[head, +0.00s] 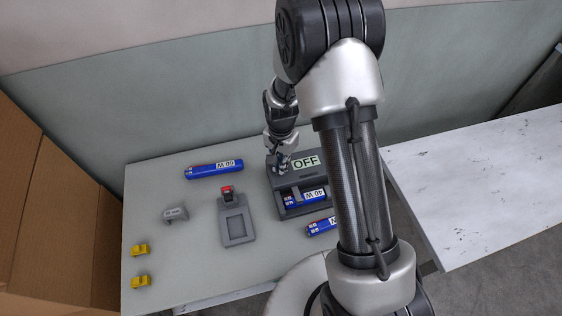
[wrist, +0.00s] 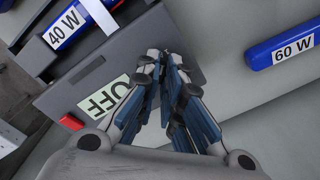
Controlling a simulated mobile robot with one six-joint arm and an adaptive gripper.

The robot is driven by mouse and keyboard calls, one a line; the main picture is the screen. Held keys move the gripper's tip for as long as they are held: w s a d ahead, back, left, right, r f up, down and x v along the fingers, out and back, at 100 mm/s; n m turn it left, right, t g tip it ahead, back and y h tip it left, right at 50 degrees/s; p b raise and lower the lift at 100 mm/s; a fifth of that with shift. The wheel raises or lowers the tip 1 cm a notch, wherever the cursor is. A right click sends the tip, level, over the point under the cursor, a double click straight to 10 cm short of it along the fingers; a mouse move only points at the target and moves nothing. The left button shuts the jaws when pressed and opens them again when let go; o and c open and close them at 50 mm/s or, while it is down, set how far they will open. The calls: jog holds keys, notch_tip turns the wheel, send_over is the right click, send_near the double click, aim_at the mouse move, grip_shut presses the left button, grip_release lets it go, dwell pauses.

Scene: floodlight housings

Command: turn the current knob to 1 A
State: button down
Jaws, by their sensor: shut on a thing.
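The grey charger-like unit (head: 287,181) stands at the back right of the table, with a display (head: 306,162) reading OFF. The display also shows in the wrist view (wrist: 106,97), partly covered by my fingers. A blue 40 W pack (head: 314,196) lies in the unit's front bay. My gripper (head: 281,164) points down at the unit's top left of the display. In the wrist view, my gripper (wrist: 163,62) has its fingertips close together at the unit's top face, shut on the current knob. The knob itself is hidden by the fingers, so its pointer cannot be read.
A blue 60 W pack (head: 214,169) lies left of the unit. A grey holder with a red part (head: 237,225), a grey block (head: 175,214) and two yellow clips (head: 140,249) lie further left. Another blue pack (head: 321,227) lies in front, partly behind my arm.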

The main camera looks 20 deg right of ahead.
jog(key=c, duration=1.7)
grip_release()
jog(key=shift+r, duration=0.1)
notch_tip(320, 180, up, 12)
jog(key=shift+f, duration=0.1)
jog(key=s+r+n+t, duration=0.1)
jog(key=s+r+n, duration=0.1)
jog(key=s+r, duration=0.45)
jog(key=s+r+n+t, duration=0.15)
jog(key=s+r, duration=0.25)
jog(key=r, duration=0.5)
jog(key=s+r+n, duration=0.1)
jog(key=s+n, duration=0.1)
jog(key=s, duration=0.2)
jog(key=s+r+n+t, duration=0.1)
jog(key=s, duration=0.4)
jog(key=s+r+n+t, duration=0.1)
jog(key=s+n, duration=0.1)
jog(key=s, duration=0.2)
jog(key=shift+s+r+n, duration=0.15)
jog(key=shift+s+n, duration=0.15)
jog(key=shift+n, duration=0.05)
